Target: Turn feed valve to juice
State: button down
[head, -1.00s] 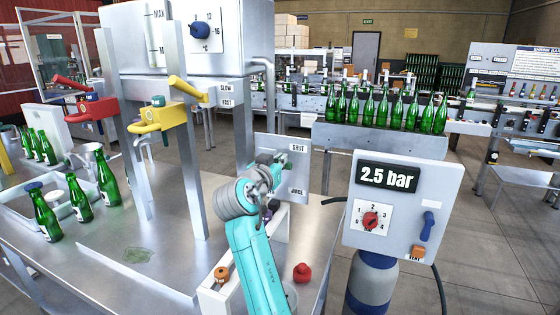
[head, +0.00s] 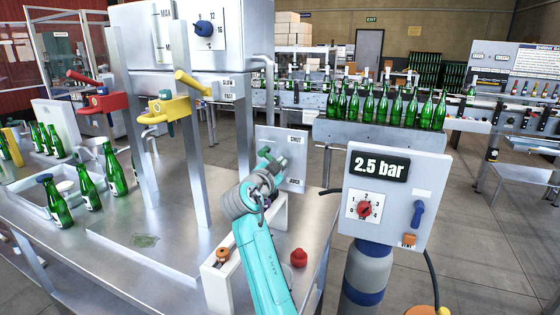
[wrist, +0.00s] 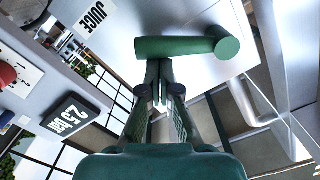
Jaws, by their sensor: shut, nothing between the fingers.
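The feed valve panel (head: 268,139) stands upright behind my gripper in the head view, with a SHUT label (head: 294,139) at its upper right and a JUICE label (head: 294,181) at its lower right. In the wrist view the valve's dark green handle (wrist: 185,47) lies across the picture, its round end at the right. The JUICE label also shows in the wrist view (wrist: 95,17). My gripper (wrist: 158,68) is shut and empty, its fingertips right at the handle's left part; contact is unclear. In the head view my gripper (head: 272,162) partly hides the valve.
A control box (head: 423,178) reading 2.5 bar stands close on the right, above a grey and blue cylinder (head: 366,270). A red knob (head: 299,258) and an orange knob (head: 222,254) are near my arm. Green bottles (head: 90,188) stand on the left table.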

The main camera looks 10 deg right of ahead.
jog(key=shift+w+a+f+m, duration=0.15)
jog(key=shift+f+m, duration=0.15)
jog(key=shift+f, duration=0.3)
dwell(0.4)
